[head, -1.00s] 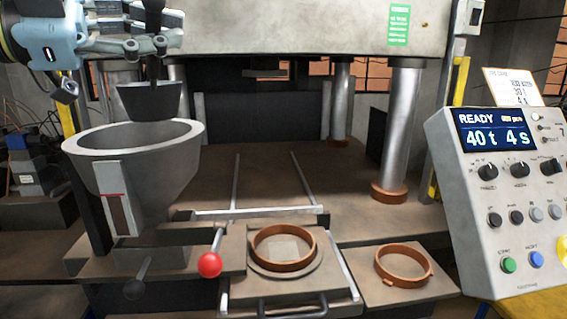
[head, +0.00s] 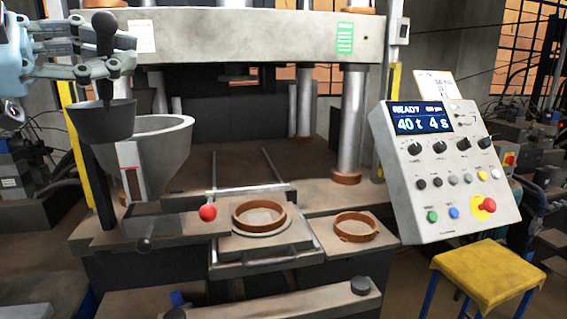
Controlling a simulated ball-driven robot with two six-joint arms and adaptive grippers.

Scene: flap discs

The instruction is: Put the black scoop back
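The black scoop (head: 101,122) is a dark tapered cup with an upright black handle, at the left of the head view. My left gripper (head: 112,66) is shut on its handle, with the fingers around it above the cup. The scoop hangs roughly upright and overlaps the left rim of the grey hopper (head: 163,128) in the picture. I cannot tell whether they touch. The inside of the scoop is hidden. My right gripper is not in view.
The press (head: 250,40) stands behind, with a red-knobbed lever (head: 208,212) beside the hopper. One brown ring (head: 259,215) sits on the sliding plate, another (head: 356,227) on the side shelf. The control panel (head: 440,180) and yellow stool (head: 488,272) are at right.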

